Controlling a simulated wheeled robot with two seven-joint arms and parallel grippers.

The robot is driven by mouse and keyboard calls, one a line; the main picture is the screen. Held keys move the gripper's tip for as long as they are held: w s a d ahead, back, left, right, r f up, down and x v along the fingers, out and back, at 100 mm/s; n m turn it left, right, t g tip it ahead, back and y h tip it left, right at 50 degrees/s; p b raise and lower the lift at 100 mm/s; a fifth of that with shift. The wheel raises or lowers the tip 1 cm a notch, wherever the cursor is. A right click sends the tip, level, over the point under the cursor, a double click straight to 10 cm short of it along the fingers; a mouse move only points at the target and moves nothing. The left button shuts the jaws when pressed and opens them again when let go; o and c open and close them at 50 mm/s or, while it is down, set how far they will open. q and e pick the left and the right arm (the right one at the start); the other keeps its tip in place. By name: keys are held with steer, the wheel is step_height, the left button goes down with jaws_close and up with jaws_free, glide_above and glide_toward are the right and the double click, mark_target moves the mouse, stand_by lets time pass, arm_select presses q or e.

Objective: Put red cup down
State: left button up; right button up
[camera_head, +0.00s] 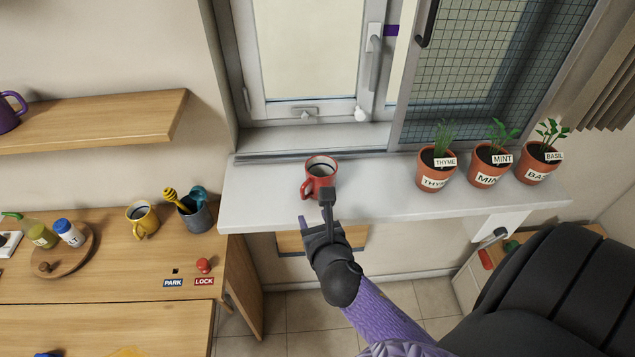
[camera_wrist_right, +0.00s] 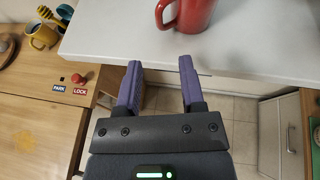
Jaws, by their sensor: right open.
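A red cup (camera_head: 321,174) stands upright on the white windowsill (camera_head: 255,205), with its handle toward the front left. It also shows at the top of the right wrist view (camera_wrist_right: 195,14). My right gripper (camera_head: 315,206) is in front of the cup, at the sill's front edge. In the right wrist view its two purple fingers (camera_wrist_right: 160,80) are spread with nothing between them, and the cup is apart from them, beyond the fingertips. My left gripper is not in view.
Potted thyme (camera_head: 434,172), mint (camera_head: 490,167) and basil (camera_head: 538,164) stand on the sill to the right. A yellow mug (camera_head: 142,219) and a grey utensil pot (camera_head: 194,215) are on the wooden counter at left. The sill left of the cup is clear.

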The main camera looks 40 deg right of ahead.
steer(key=s+a+f+m+g+y, duration=0.2)
steer(key=s+a+f+m+g, duration=0.1)
steer(key=s+f+m, duration=0.6)
steer(key=s+a+f+m+g+y, duration=0.2)
steer(key=s+f+m+g, duration=0.3)
steer(key=f, duration=0.7)
steer(key=s+f+m+g, duration=0.2)
steer(key=s+f+m, duration=0.1)
steer(key=s+m, duration=0.5)
steer(key=s+f+m+g, duration=0.1)
steer(key=s+f+m, duration=0.3)
steer(key=s+m, duration=0.3)
steer(key=shift+s+a+f+m+g+y, duration=0.3)
steer(key=shift+s+a+m+g+y, duration=0.1)
steer(key=shift+s, duration=0.7)
